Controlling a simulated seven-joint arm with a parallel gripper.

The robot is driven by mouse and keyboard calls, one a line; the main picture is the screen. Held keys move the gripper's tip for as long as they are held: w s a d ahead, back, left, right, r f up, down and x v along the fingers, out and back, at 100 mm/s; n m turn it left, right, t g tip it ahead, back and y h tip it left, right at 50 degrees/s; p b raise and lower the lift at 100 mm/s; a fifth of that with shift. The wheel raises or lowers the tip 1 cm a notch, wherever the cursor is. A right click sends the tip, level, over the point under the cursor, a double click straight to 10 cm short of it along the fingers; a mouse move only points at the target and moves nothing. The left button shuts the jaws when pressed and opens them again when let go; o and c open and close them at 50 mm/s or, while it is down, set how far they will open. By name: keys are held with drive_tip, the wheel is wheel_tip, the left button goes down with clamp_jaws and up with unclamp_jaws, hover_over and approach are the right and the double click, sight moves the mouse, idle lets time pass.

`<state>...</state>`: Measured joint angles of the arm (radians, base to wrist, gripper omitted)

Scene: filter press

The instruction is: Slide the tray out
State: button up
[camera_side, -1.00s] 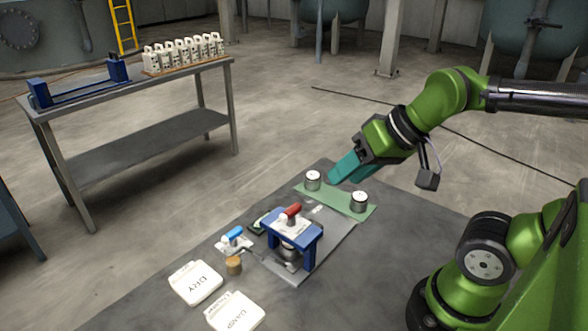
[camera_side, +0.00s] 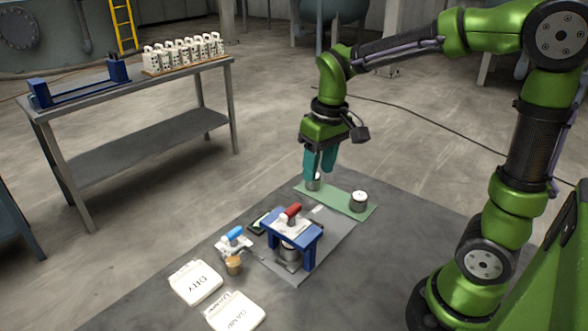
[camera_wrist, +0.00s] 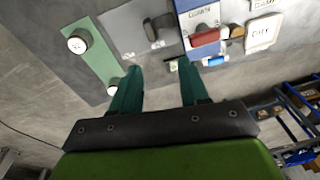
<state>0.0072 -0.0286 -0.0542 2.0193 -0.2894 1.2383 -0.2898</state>
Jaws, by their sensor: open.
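A blue press frame (camera_side: 307,236) with a red handle (camera_side: 292,211) stands on a grey plate (camera_side: 335,240). A metal cylinder (camera_side: 289,252) sits under its bridge on what looks like a flat metal tray, mostly hidden by the frame. In the wrist view the press (camera_wrist: 203,48) and red handle (camera_wrist: 207,36) lie beyond the fingers. My gripper (camera_side: 320,172) has teal fingers, open and empty, pointing down near the left white-topped cylinder (camera_side: 313,183) on the green strip; I cannot tell if they touch it. In the wrist view my gripper (camera_wrist: 159,66) shows nothing between its fingers.
A second cylinder (camera_side: 359,201) stands on the green strip (camera_side: 336,199). A blue-handled item (camera_side: 234,237), a tan cylinder (camera_side: 234,265), and white DRY (camera_side: 196,283) and DAMP (camera_side: 235,314) pads lie left of and in front of the press. The mat's right side is clear.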

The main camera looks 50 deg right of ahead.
sight(315, 223)
drive_tip(key=shift+n+g, duration=0.6)
drive_tip(key=shift+n, duration=0.2)
drive_tip(key=f, duration=0.5)
drive_tip(key=d+f, duration=0.1)
drive_tip(key=f, duration=0.5)
drive_tip(key=w+f, duration=0.1)
drive_tip(key=f, duration=0.4)
drive_tip(key=shift+w+d+f, duration=0.1)
drive_tip(key=shift+d+f, duration=0.05)
drive_tip(key=shift+f, duration=0.05)
clamp_jaws()
